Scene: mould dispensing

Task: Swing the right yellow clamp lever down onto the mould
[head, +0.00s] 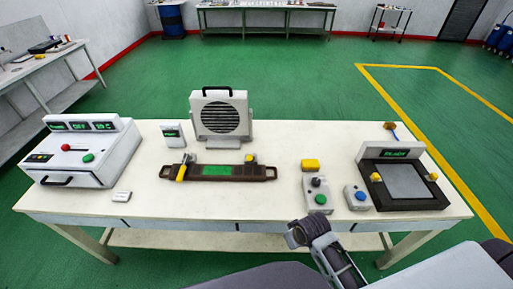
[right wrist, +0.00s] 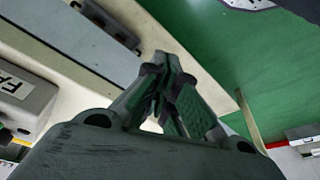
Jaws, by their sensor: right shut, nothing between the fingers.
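The mould (head: 218,172) is a long dark brown bar with a green panel and a handle at each end, lying across the middle of the table. The right yellow clamp lever (head: 250,158) is at the mould's right part, near its back edge. The left yellow clamp lever (head: 181,173) lies over the mould's left part, towards the front. My right gripper (head: 303,232) is at the table's front edge, apart from the mould, in front and to its right. In the right wrist view its fingers (right wrist: 162,65) are together and hold nothing. My left gripper is out of view.
A fan unit (head: 221,118) stands behind the mould. Further right is a dark press station (head: 410,203). A control box (head: 88,160) stands at left.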

